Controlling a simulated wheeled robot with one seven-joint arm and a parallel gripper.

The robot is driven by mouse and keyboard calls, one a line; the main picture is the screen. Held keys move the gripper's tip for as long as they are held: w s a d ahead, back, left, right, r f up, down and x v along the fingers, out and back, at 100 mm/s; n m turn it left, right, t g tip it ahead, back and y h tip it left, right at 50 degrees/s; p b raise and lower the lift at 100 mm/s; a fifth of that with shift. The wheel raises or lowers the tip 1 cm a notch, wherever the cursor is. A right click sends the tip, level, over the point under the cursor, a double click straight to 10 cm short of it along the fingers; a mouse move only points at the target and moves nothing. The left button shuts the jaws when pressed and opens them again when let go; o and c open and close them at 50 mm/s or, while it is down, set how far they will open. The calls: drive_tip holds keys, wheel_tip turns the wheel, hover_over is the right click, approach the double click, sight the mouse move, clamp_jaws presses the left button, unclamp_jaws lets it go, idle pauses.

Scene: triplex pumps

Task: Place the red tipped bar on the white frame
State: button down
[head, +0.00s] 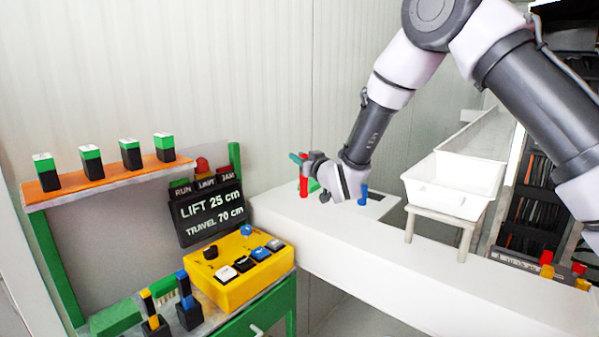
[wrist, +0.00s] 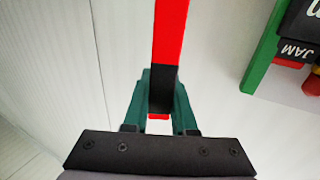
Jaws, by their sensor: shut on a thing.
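The red tipped bar (wrist: 171,35) is held between the dark green fingers of my gripper (wrist: 160,105) in the wrist view. It has a red end, a black middle and a small bit of red showing between the fingers. In the head view my gripper (head: 300,159) is over the far left end of a long white body (head: 345,255), which looks like the white frame. A red upright piece (head: 303,186) shows just below the fingers and seems to be the bar's end. I cannot tell whether it touches the white surface.
A blue post (head: 363,194) stands by a dark recess (head: 380,203) in the white top. A white bin (head: 452,190) sits on a small stand to the right. A yellow button box (head: 238,270) and a black sign (head: 208,213) are on the green bench at left.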

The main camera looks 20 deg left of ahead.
drive_tip(key=shift+f, duration=1.75)
drive_tip(key=c, duration=0.7)
unclamp_jaws()
drive_tip(key=shift+f, duration=0.2)
drive_tip(key=v, duration=1.2)
drive_tip(key=shift+r, duration=0.2)
drive_tip(key=shift+s, duration=0.1)
